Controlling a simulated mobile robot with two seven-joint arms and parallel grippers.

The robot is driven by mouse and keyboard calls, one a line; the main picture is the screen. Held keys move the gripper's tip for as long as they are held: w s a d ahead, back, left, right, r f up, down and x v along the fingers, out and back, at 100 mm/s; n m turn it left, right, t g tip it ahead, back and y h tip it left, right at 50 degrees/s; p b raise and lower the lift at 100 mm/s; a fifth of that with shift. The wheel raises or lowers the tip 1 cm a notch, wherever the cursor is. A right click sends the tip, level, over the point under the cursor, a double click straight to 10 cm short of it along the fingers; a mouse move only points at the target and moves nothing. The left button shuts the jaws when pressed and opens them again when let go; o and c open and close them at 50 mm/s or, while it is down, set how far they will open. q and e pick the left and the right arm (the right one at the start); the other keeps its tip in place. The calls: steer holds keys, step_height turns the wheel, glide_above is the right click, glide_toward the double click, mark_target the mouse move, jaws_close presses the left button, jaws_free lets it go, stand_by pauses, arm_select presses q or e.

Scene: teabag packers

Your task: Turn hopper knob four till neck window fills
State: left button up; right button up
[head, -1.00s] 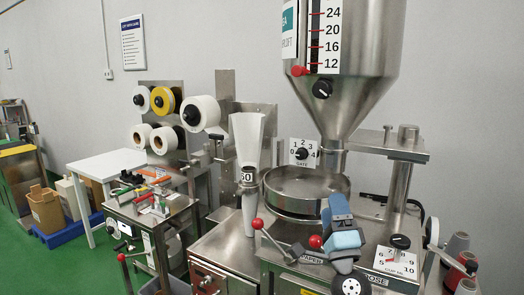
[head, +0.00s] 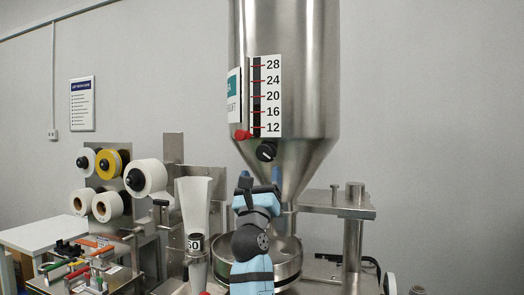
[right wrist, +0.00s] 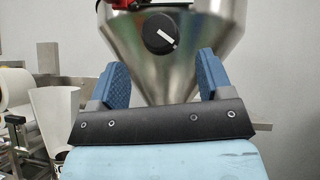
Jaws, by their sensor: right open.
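The steel hopper (head: 310,95) has a black round knob (head: 266,151) low on its cone. In the right wrist view the knob (right wrist: 159,33) shows a white mark slanting to the lower right. The number strip (head: 272,97) on the hopper reads 12 to 28, with a red marker (head: 241,134) near 12. My right gripper (head: 258,183) is open and empty, below the knob in the head view. In the right wrist view its blue fingers (right wrist: 162,78) stand apart, with the knob above and between them. The numbered gate dial is hidden behind my right arm. My left gripper is out of view.
A round steel pan (head: 289,272) sits under the hopper. A pale funnel (head: 193,205) stands to its left, with a steel bracket (head: 340,206) at the right. Film rolls (head: 145,177) and small tools are farther left. The wall side at right is clear.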

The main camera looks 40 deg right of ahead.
mark_target(264, 157)
steer(key=p+x, duration=0.1)
steer(key=x, duration=0.6)
steer(key=shift+w+d+r+p, duration=0.1)
steer(key=shift+w+p, duration=0.05)
steer(key=shift+p, duration=0.15)
steer(key=c, duration=0.9)
